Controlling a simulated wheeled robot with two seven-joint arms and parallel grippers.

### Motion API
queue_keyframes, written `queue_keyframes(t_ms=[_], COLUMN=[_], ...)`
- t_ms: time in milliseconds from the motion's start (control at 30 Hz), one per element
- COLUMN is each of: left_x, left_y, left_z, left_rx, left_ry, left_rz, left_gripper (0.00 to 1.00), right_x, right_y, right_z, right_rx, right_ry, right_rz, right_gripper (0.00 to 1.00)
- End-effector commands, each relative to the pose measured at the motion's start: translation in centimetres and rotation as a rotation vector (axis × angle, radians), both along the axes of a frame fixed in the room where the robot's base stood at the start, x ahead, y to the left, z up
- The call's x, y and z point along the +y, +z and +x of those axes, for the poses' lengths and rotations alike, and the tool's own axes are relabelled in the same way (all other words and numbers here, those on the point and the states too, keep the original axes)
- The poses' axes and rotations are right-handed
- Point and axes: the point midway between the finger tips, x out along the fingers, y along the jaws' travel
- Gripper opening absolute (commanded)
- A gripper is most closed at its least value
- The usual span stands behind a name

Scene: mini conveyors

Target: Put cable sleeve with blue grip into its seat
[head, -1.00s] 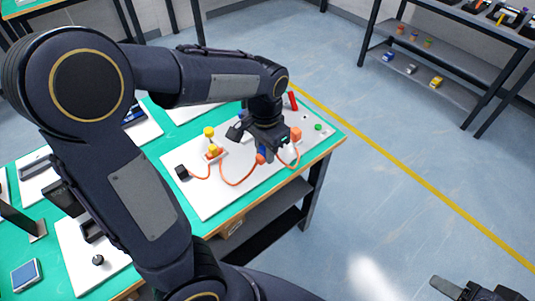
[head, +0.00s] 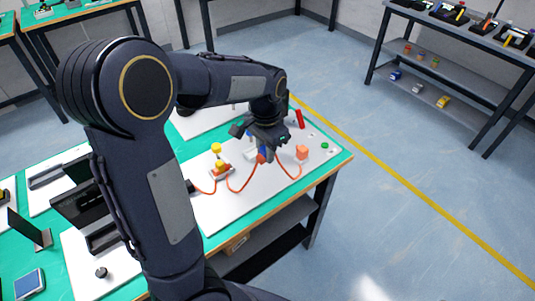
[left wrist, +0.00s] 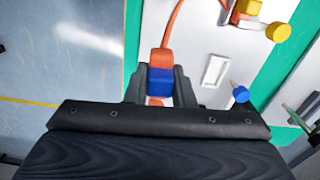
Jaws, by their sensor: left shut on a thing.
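My left gripper (head: 264,146) is shut on the blue grip of the cable sleeve. In the left wrist view the blue grip (left wrist: 160,82) sits between the two fingers, with an orange part (left wrist: 160,61) on its far side and an orange cable running from it. The sleeve is held over the white board (head: 225,205); the head view does not show its exact height. A pale rectangular seat (left wrist: 214,70) with a blue-topped post (left wrist: 240,94) beside it is to the right of the sleeve in the wrist view, apart from it. My right gripper is not in view.
A yellow-gripped sleeve (head: 221,165) sits near a yellow-topped post (head: 216,148) on the board. An orange block (head: 302,152), a red piece (head: 299,118) and a green button (head: 325,146) are on the right. The orange cable loops across the board's middle.

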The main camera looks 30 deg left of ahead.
Motion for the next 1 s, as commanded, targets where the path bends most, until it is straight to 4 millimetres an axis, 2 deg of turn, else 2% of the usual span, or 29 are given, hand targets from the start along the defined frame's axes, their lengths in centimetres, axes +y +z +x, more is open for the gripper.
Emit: queue_keyframes(t_ms=[1000], left_x=[4.4], left_y=[0.1], left_z=[4.3], left_rx=[0.0], left_ry=[0.002], left_rz=[0.0], left_gripper=[0.0], right_x=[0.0], right_y=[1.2], right_z=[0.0], right_rx=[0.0], right_ry=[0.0], right_rz=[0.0], right_gripper=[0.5])
